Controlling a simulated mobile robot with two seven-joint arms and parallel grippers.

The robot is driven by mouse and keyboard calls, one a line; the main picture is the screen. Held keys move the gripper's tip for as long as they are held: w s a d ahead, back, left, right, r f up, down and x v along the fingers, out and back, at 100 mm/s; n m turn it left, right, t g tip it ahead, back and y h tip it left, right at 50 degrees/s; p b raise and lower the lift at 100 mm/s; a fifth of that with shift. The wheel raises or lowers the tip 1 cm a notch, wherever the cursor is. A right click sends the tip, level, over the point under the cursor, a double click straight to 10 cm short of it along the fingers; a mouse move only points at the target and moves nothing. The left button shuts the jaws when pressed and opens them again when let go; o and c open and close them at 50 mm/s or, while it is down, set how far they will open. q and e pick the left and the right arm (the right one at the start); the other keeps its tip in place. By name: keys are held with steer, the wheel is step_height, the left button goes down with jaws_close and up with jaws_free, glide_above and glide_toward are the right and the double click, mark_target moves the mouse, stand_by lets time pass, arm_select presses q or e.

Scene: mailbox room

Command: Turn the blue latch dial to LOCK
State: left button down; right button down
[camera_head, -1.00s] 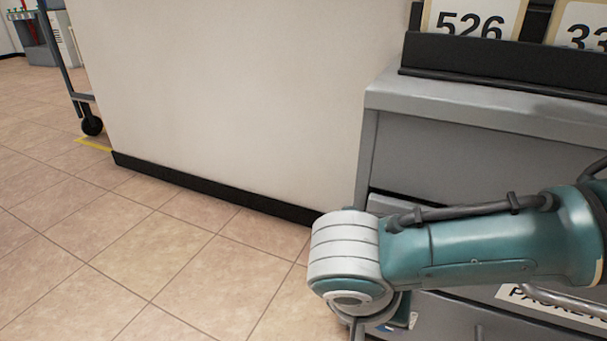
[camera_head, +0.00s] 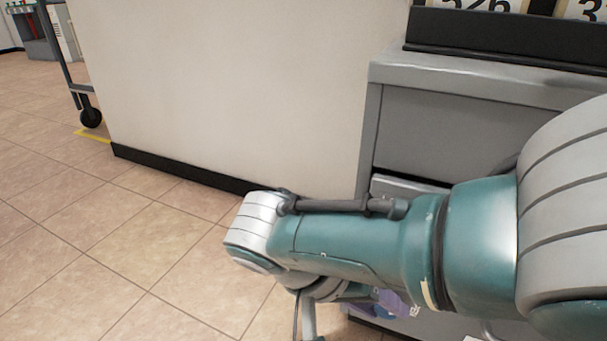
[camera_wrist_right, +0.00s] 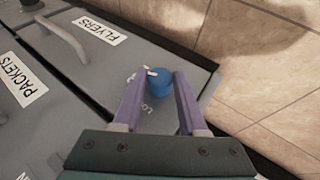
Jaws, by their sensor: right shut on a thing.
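The blue latch dial (camera_wrist_right: 159,84) sits near the end of the grey FLYERS drawer front in the right wrist view. A small white mark shows on its left side, and partly hidden lettering lies beside it. My right gripper (camera_wrist_right: 160,77) has its two purple fingers on either side of the dial and is shut on it. In the head view my teal forearm covers most of that area; only a purple bit of the right gripper (camera_head: 392,301) shows below it, and I cannot make out the dial. My left gripper is in neither view.
The grey cabinet (camera_head: 425,130) stands at the right, beside a white wall (camera_head: 240,90) with a black skirting. The FLYERS label (camera_wrist_right: 100,27), a drawer handle (camera_wrist_right: 66,38) and the PACKETS label (camera_wrist_right: 22,80) show in the wrist view. Tiled floor (camera_head: 130,220) is clear at left.

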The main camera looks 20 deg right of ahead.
steer(key=shift+c, duration=2.2)
jaws_free()
steer(key=p+v, duration=0.3)
steer(key=v, duration=0.7)
steer(key=shift+p, duration=0.3)
steer(key=shift+s+a, duration=0.1)
steer(key=shift+a, duration=0.05)
